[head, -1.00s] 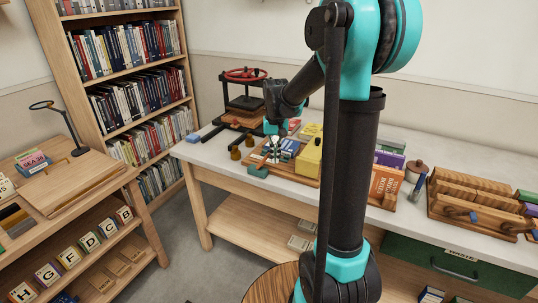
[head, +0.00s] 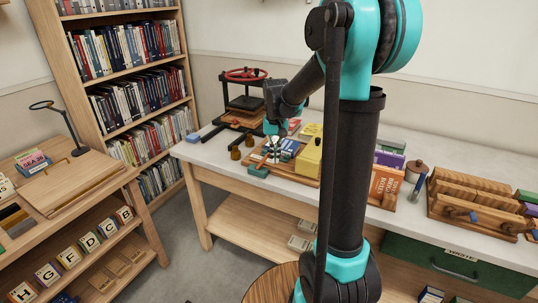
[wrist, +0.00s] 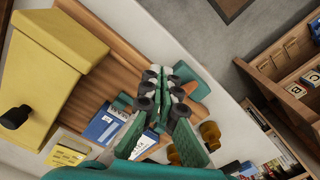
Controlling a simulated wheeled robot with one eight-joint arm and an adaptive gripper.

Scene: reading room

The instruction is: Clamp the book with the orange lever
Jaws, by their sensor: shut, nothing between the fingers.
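A wooden clamp board (head: 301,178) lies on the pale bench, with a yellow block (head: 309,158) on it. The yellow block (wrist: 45,60) fills the left of the wrist view and has a black knob. A blue book (wrist: 103,124) lies on the board beside it; its blue cover (head: 290,147) also shows in the head view. My gripper (wrist: 168,76) is shut and empty, its fingertips over the board's end. A small orange piece (wrist: 194,89), possibly the lever, is close beside the fingertips. I cannot tell whether they touch. My fingers hide part of the book and board.
A book press with a red wheel (head: 245,75) stands behind the board. Small brass-coloured pieces (wrist: 210,134) stand beside my fingers. A teal block (head: 257,170) is at the board's front left. A box of orange books (head: 384,183) and wooden racks (head: 480,195) stand to the right.

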